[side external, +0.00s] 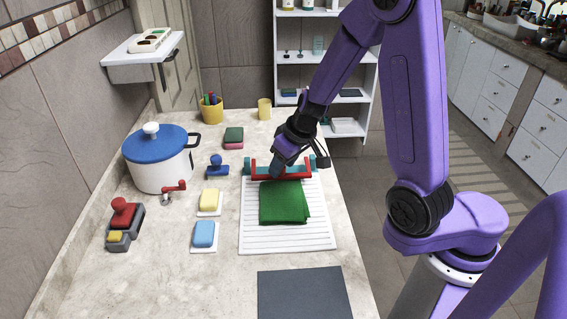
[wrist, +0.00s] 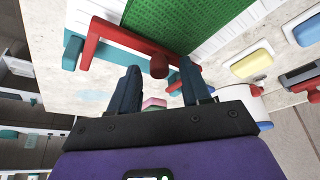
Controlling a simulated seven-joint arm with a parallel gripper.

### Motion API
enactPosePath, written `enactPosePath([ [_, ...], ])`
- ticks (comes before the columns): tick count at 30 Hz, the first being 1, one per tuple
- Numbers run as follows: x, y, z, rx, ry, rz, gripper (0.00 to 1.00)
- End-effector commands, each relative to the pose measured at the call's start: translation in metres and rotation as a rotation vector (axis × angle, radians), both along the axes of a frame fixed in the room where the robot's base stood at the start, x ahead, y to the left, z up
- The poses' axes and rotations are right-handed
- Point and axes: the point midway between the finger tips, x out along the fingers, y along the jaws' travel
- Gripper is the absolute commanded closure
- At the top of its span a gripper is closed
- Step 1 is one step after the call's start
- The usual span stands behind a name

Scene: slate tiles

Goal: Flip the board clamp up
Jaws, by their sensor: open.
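The white board (side external: 287,237) with a lined face lies on the counter. Its clamp, a red bar (side external: 264,177) on a teal base (side external: 248,166), runs along the board's far edge. In the wrist view the red clamp bar (wrist: 90,45) and the teal base (wrist: 72,55) show at upper left, with a round red knob (wrist: 159,66) near my fingertips. A folded green cloth (side external: 284,204) lies on the board just in front of the clamp. My gripper (side external: 277,171) is at the clamp and hides part of it. In the wrist view my gripper (wrist: 160,72) is open, fingers apart with the knob between their tips; contact is unclear.
A blue-lidded white pot (side external: 158,170), a red-handled tap-like piece (side external: 172,191), a blue stamp-like piece (side external: 217,168), and yellow (side external: 209,199) and blue (side external: 204,234) blocks stand left of the board. A dark slate mat (side external: 304,293) lies at the front. A white shelf (side external: 330,105) stands behind.

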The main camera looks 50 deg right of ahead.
Motion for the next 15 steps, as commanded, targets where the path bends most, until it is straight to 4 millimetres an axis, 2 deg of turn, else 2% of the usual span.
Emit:
enactPosePath([
  [11,0.0010,-0.0005,-0.0025,-0.002,0.000,-0.001,0.53],
  [15,0.0010,-0.0005,-0.0024,-0.002,0.000,-0.001,0.98],
])
